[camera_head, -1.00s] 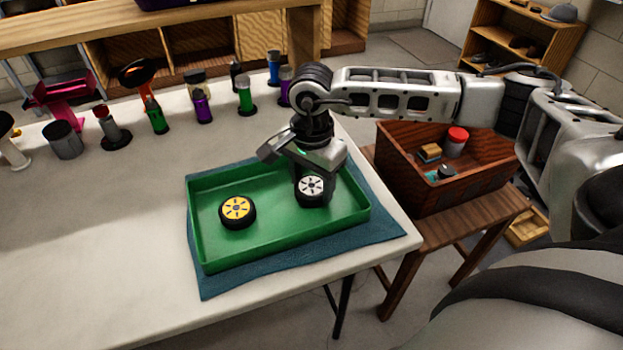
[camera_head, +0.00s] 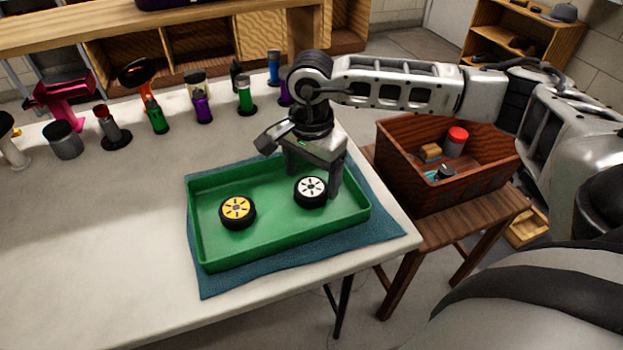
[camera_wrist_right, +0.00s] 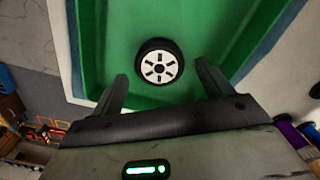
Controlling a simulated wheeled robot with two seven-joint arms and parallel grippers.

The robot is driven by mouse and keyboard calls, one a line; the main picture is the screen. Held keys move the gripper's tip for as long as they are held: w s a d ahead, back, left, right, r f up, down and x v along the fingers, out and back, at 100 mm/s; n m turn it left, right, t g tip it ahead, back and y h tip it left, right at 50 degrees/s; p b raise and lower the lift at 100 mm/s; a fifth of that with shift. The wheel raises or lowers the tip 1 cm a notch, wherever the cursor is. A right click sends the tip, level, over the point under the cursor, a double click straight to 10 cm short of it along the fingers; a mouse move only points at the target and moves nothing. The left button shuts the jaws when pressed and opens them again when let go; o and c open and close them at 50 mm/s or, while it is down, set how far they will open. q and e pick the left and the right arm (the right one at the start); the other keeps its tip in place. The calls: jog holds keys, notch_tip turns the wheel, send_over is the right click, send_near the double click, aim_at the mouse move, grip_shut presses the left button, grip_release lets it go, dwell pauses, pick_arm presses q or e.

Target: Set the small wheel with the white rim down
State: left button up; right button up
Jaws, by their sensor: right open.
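The small wheel with the white rim (camera_head: 311,191) lies flat in the right part of the green tray (camera_head: 262,246), rim facing up. A wheel with a yellow rim (camera_head: 237,211) lies in the tray's left part. My right gripper (camera_head: 313,178) is open just above and behind the white-rimmed wheel. In the right wrist view the white-rimmed wheel (camera_wrist_right: 159,67) sits on the tray floor, beyond and between the spread fingers (camera_wrist_right: 160,85), with a gap on each side. My left gripper is not in the head view.
The tray rests on a blue cloth (camera_head: 388,228) near the table's front right corner. Several bottles and stands line the table's back. A wooden crate (camera_head: 462,199) with small items stands on a stool at right. The table's left front is clear.

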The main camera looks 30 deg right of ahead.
aim_at(311, 187)
notch_tip(311, 187, up, 10)
dwell(0.3)
dwell(0.4)
